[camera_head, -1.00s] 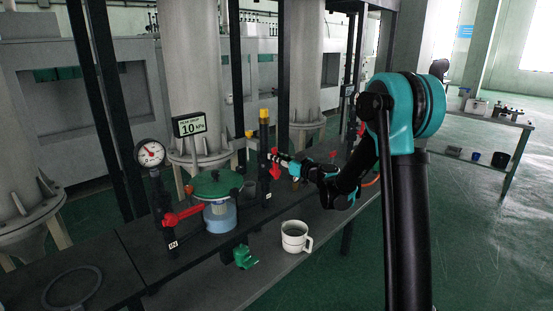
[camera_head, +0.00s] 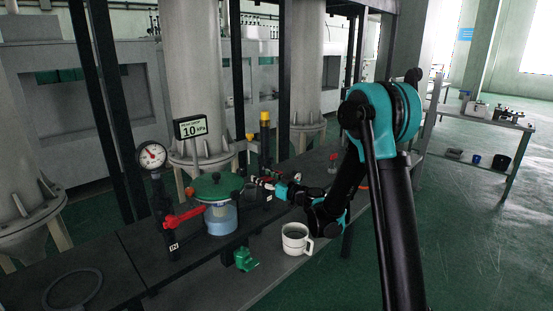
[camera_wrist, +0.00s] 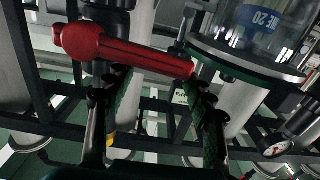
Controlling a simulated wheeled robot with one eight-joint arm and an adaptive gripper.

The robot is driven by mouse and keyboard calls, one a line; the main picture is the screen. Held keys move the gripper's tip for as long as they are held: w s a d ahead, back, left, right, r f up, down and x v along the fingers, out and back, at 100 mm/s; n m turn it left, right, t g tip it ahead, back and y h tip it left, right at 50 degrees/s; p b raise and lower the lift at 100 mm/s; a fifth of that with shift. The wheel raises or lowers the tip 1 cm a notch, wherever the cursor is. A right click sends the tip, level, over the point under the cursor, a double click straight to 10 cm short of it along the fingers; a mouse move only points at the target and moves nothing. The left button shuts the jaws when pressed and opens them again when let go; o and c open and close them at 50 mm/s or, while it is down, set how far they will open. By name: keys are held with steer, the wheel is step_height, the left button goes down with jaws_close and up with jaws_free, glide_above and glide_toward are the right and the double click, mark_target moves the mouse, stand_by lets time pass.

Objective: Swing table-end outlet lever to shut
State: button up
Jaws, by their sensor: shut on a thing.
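A red lever (camera_wrist: 125,52) lies across the fingers of my gripper (camera_wrist: 157,82) in the wrist view, its round hub end on a dark post at the left. My gripper is shut on this lever. In the head view my gripper (camera_head: 258,182) is beside the black post with the yellow cap (camera_head: 265,116); the lever there is mostly hidden by the gripper and nearby parts. Another red lever (camera_head: 183,216) sticks out from the labelled post at the left, by the gauge (camera_head: 151,155). I cannot read which lever is the table-end outlet.
A jar with a green lid (camera_head: 215,187) stands left of my gripper. A white mug (camera_head: 295,238) and a green valve-like part (camera_head: 245,258) are near the front edge.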

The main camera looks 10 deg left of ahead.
steer(key=o, duration=0.6)
steer(key=shift+w+d+f, duration=0.15)
steer(key=shift+w+f, duration=0.05)
steer(key=shift+f, duration=0.05)
steer(key=shift+c, duration=0.8)
steer(key=shift+d, duration=0.1)
steer(key=v, duration=0.6)
steer(key=shift+s+d, duration=0.3)
steer(key=s+d+f+m+g+h, duration=0.2)
steer(key=s+d+f+m+h, duration=0.1)
steer(key=s+d, duration=0.7)
steer(key=s+d+f+m+g+h, duration=0.2)
steer(key=s+d+f+m+h, duration=0.2)
steer(key=s+d, duration=0.5)
steer(key=s+d+f+m+g+h, duration=0.2)
steer(key=s+d+f+h, duration=0.4)
steer(key=s+d, duration=0.4)
steer(key=shift+s+d+m+g+h, duration=0.35)
steer(key=shift+d+m+h, duration=0.35)
steer(key=shift+d+m, duration=0.15)
